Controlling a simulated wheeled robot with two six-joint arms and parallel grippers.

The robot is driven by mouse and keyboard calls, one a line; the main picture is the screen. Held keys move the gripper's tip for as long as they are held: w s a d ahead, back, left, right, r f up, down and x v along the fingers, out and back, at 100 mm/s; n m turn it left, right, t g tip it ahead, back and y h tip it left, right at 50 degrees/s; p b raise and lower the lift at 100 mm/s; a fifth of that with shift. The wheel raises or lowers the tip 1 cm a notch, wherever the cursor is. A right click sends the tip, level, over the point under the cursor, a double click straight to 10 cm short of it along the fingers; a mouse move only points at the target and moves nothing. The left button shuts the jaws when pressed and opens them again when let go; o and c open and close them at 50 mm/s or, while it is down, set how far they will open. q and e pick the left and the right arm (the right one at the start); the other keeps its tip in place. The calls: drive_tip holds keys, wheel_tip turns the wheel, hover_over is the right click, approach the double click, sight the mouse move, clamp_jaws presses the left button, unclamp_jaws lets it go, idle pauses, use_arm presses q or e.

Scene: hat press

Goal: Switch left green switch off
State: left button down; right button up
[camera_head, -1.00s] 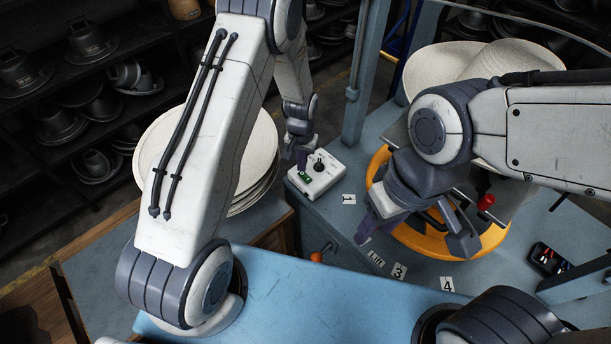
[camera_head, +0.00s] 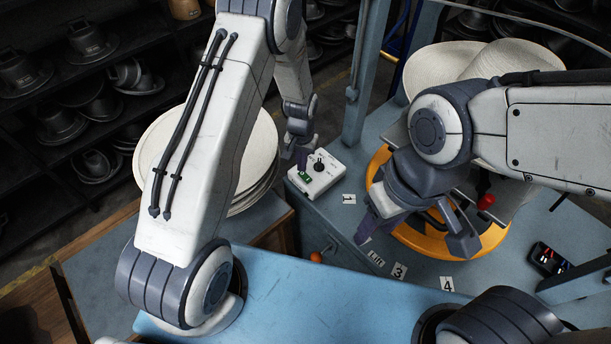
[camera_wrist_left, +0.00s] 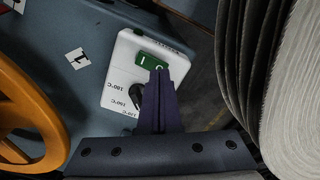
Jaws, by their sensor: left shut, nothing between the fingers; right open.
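The green switch (camera_head: 305,176) is on a white control box (camera_head: 322,184) with a black knob (camera_head: 319,163), at the table's left corner in the head view. In the left wrist view the green switch (camera_wrist_left: 151,61) is at the box's far end, with the black knob (camera_wrist_left: 135,95) beside the fingers. My left gripper (camera_head: 301,165) is shut and empty, pointing down at the box. In the left wrist view its fingertips (camera_wrist_left: 160,74) overlap the switch's edge; I cannot tell whether they touch it. My right gripper (camera_head: 413,246) is open and empty over the orange ring.
An orange ring (camera_head: 436,246) is on the blue table under my right gripper. Stacked pale hats (camera_head: 253,150) stand left of the box. A blue post (camera_head: 364,75) rises behind it. A black box with coloured switches (camera_head: 549,259) is at the right.

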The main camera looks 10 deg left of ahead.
use_arm(q)
drive_tip(key=shift+f+b, duration=0.75)
drive_tip(key=shift+f, duration=0.25)
idle(0.3)
drive_tip(key=shift+r+p, duration=2.6)
drive_tip(key=shift+r, duration=1)
